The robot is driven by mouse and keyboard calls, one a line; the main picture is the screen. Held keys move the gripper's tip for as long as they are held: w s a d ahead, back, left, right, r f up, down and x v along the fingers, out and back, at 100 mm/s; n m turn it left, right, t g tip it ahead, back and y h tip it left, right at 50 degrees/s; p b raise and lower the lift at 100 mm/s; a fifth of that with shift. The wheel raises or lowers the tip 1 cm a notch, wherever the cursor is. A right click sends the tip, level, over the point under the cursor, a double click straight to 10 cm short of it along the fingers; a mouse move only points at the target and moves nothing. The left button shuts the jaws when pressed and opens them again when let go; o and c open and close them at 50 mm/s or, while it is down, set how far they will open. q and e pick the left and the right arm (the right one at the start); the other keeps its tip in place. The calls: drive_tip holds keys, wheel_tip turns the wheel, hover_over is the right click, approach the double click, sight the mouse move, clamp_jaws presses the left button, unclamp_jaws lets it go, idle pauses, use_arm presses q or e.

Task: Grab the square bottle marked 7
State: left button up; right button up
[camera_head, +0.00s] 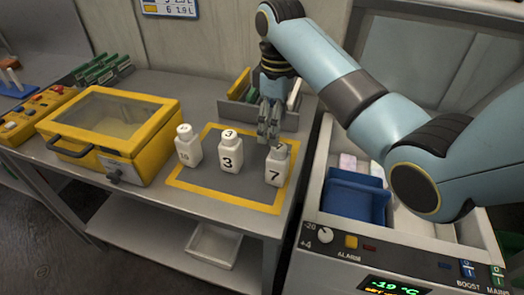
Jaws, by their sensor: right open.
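The square white bottle marked 7 (274,171) stands upright at the right side of a yellow-bordered square on the grey bench. A bottle marked 3 (230,155) stands to its left, and a bottle whose number looks like 10 (188,149) stands farther left. My right gripper (269,138) points down just above and behind the bottle marked 7. It is open. I cannot tell whether its fingers touch the bottle's top. My left gripper is not in view.
A yellow case (113,128) with a clear lid stands left on the bench (213,209). A grey bin (287,120) is behind my gripper. An open freezer with a blue bin (352,197) stands right. A white tray (214,244) sits on the lower shelf.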

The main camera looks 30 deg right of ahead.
sight(279, 147)
drive_tip(key=f, duration=0.1)
drive_tip(key=s+f, duration=0.1)
drive_tip(key=shift+s+f, duration=0.2)
drive_tip(key=shift+f, duration=0.1)
drive_tip(key=shift+s+f, duration=0.2)
drive_tip(key=shift+s, duration=0.4)
drive_tip(key=shift+s+f, duration=0.2)
drive_tip(key=shift+s, duration=0.4)
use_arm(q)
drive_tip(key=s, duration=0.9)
use_arm(e)
drive_tip(key=shift+w+f, duration=0.3)
drive_tip(key=shift+f, duration=0.1)
drive_tip(key=shift+w+a+f+p, duration=0.1)
drive_tip(key=shift+w+f+p, duration=0.35)
drive_tip(key=shift+f, duration=0.45)
drive_tip(key=shift+w+f, duration=0.4)
drive_tip(key=shift+f, duration=0.4)
drive_tip(key=shift+s+f, duration=0.3)
drive_tip(key=shift+f, duration=0.55)
drive_tip(key=shift+w+f, duration=0.1)
drive_tip(key=shift+c, duration=2.3)
drive_tip(key=c, duration=0.9)
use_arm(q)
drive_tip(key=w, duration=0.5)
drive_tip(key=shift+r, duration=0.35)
use_arm(e)
drive_tip(key=shift+c, duration=0.3)
